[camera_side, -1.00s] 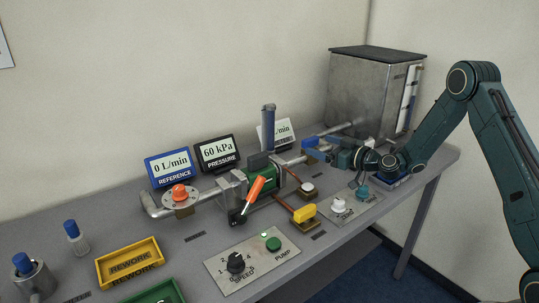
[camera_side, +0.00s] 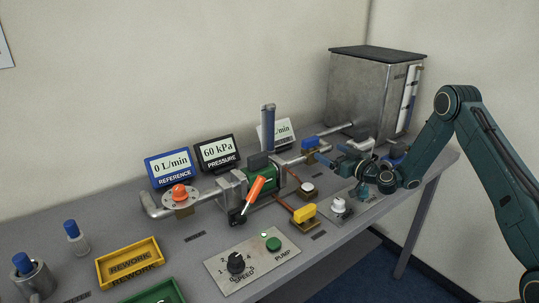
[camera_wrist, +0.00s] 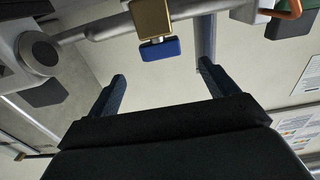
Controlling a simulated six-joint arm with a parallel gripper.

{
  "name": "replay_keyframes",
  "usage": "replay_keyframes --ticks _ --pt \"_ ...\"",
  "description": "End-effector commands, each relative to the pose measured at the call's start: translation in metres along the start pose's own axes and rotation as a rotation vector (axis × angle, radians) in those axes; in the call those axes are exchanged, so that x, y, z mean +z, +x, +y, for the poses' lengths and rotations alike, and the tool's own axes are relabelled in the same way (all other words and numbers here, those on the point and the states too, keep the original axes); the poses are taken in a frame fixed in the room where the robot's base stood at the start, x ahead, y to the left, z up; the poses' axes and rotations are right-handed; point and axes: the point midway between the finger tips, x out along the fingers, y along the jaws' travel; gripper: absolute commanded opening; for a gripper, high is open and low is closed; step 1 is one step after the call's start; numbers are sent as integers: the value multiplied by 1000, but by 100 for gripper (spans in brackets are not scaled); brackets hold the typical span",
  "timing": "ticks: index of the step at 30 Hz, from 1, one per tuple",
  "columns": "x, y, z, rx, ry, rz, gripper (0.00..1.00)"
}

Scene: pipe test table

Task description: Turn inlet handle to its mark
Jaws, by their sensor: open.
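A blue handle (camera_side: 310,142) sits on a brass valve in the pipe between the green pump and the metal tank; I take it to be the inlet handle. In the wrist view the blue handle (camera_wrist: 160,49) is below the brass valve body (camera_wrist: 152,18), ahead of and between the two fingers. My gripper (camera_side: 325,156) is open and empty, to the right of the handle and apart from it. In the wrist view its fingers (camera_wrist: 160,74) are spread wide with a clear gap to the handle. I cannot make out the handle's mark.
The metal tank (camera_side: 372,92) stands behind my gripper. The pump (camera_side: 265,175), an orange handle (camera_side: 253,189) and a yellow handle (camera_side: 305,213) lie to the left and front. Displays stand at the back.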

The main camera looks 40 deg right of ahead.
Motion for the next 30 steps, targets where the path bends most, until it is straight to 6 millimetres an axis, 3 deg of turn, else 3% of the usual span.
replay_keyframes --ticks 30 --pt "0 103 -1 -1 0 1 85"
